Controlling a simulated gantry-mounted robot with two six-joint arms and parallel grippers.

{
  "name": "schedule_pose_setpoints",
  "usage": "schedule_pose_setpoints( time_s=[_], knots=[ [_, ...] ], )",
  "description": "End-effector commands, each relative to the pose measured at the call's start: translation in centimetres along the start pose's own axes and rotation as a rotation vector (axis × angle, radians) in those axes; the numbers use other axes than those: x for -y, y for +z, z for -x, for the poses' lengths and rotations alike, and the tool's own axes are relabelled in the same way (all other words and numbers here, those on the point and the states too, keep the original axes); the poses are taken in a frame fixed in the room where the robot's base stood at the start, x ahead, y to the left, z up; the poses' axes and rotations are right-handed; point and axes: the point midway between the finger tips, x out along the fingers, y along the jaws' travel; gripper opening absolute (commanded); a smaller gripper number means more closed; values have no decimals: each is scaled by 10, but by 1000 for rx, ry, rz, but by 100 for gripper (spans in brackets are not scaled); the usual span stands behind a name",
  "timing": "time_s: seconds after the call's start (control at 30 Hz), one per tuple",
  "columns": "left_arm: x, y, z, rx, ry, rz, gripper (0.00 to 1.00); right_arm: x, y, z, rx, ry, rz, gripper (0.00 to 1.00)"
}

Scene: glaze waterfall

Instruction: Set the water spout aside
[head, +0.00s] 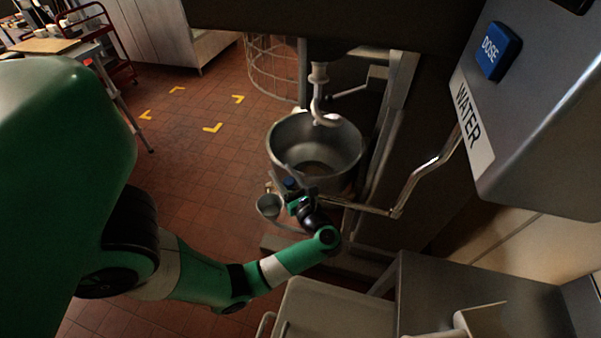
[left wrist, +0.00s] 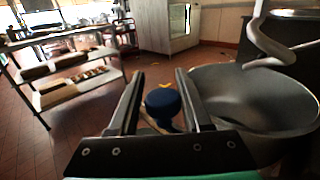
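The water spout (head: 409,190) is a thin, bent metal pipe. In the head view it comes down from the WATER box (head: 470,125) and turns left, its low end passing in front of the mixing bowl (head: 345,150). My left gripper (head: 294,194) is at the bowl's front side, near the spout's left end. In the left wrist view its two fingers (left wrist: 159,73) stand apart, with a round blue knob (left wrist: 163,103) between them. I cannot tell what the knob belongs to or whether the fingers touch it. My right gripper is not in view.
The mixer's white hook (head: 322,105) hangs over the bowl, which also shows at right in the left wrist view (left wrist: 255,95). A small metal cup (head: 269,205) is left of my gripper. A grey worktop (head: 470,290) is at front right. Tiled floor (head: 205,150) lies open at left.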

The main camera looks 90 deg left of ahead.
Motion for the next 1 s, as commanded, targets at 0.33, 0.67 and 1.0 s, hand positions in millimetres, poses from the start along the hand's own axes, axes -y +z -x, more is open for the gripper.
schedule_pose_setpoints(
  time_s=[0.33,0.67,1.0],
  knots=[
    [1,-1,0,-2,-3,-1,71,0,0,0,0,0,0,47],
    [3,-1,42,-3,-11,-1,71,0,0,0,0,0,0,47],
    [2,-1,110,-1,-7,-1,71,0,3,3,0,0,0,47]
  ],
)
